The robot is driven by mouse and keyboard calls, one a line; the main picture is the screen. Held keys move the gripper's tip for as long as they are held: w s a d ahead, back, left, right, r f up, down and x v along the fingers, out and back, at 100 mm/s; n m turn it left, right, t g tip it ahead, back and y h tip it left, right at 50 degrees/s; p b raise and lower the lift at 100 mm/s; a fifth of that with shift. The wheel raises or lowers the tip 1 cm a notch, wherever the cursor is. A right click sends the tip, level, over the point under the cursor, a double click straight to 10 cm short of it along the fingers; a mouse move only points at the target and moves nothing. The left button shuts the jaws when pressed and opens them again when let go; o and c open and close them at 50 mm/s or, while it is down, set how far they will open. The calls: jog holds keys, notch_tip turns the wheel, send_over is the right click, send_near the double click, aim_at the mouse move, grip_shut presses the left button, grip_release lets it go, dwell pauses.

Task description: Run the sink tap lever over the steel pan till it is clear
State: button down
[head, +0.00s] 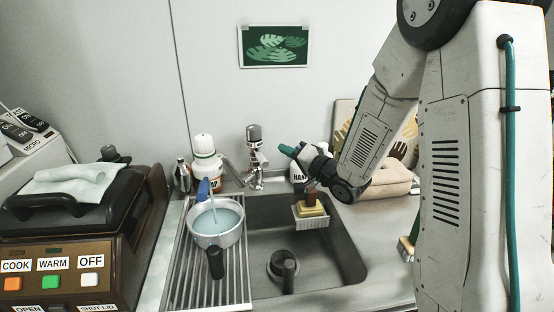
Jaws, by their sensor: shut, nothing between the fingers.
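The steel pan (194,238) sits on the ribbed drainer left of the basin, its dark handle toward me. It holds cloudy light-blue liquid. A blue-topped item with a pale stem (204,189) rises from the pan; I cannot tell what it is. The chrome sink tap (254,158) stands behind the basin, with its dark-topped lever (254,133) uppermost. My gripper (287,150), with green fingertips, is shut and empty, just right of the tap and apart from the lever in the picture. Whether water runs from the tap is unclear.
The basin (335,245) holds a dark-handled plug (284,268) and a caddy with a yellow sponge (310,212). Bottles (204,165) stand left of the tap, and a labelled bottle (298,175) is behind my gripper. A cooker with buttons (60,250) fills the left.

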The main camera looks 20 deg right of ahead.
jog(key=s+d+f+m+g+y, duration=0.1)
jog(key=s+d+m+g+y, duration=0.2)
jog(key=d, duration=0.4)
jog(key=g, duration=0.1)
send_near(259, 156)
jog(key=w+d, duration=0.2)
jog(key=w, duration=0.2)
jog(key=shift+n, duration=0.4)
jog(key=shift+w+a+f, duration=0.1)
jog(key=shift+a+f, duration=0.1)
jog(key=shift+a, duration=0.55)
jog(key=shift+w+a+f, duration=0.15)
jog(key=shift+a+f, duration=0.05)
jog(key=shift+a, duration=0.55)
jog(key=shift+w+a+f, duration=0.1)
jog(key=shift+a+f, duration=0.1)
jog(key=shift+a, duration=0.55)
jog(key=shift+s+a, duration=0.1)
jog(key=shift+a, duration=0.85)
